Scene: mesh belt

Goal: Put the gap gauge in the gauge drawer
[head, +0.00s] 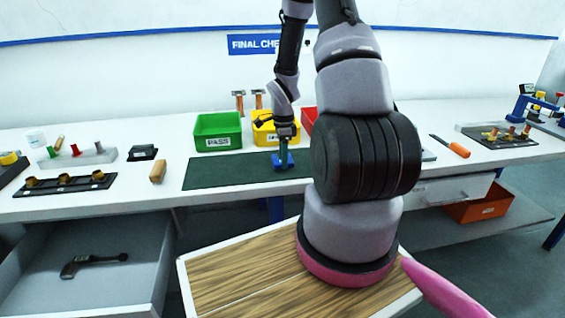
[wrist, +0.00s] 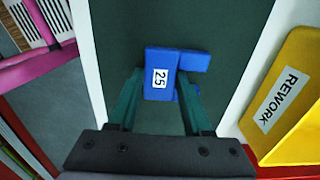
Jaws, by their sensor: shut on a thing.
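The blue gap gauge (head: 284,163), a blocky piece with a white label reading 25, is at the dark green mat (head: 225,172). In the wrist view the gauge (wrist: 162,75) sits between the two green fingers of my gripper (wrist: 160,100). My gripper (head: 283,148) points down and is shut on it. I cannot tell whether the gauge touches the mat. An open grey drawer (head: 150,262) under the bench at the left holds a dark caliper-like tool (head: 93,262).
Green PASS (head: 218,142), yellow REWORK (wrist: 300,110) and red (head: 308,118) bins stand behind the mat. A wooden block (head: 158,171) and a dark rack of brass parts (head: 65,184) lie to the left. An orange-handled tool (head: 459,149) lies right.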

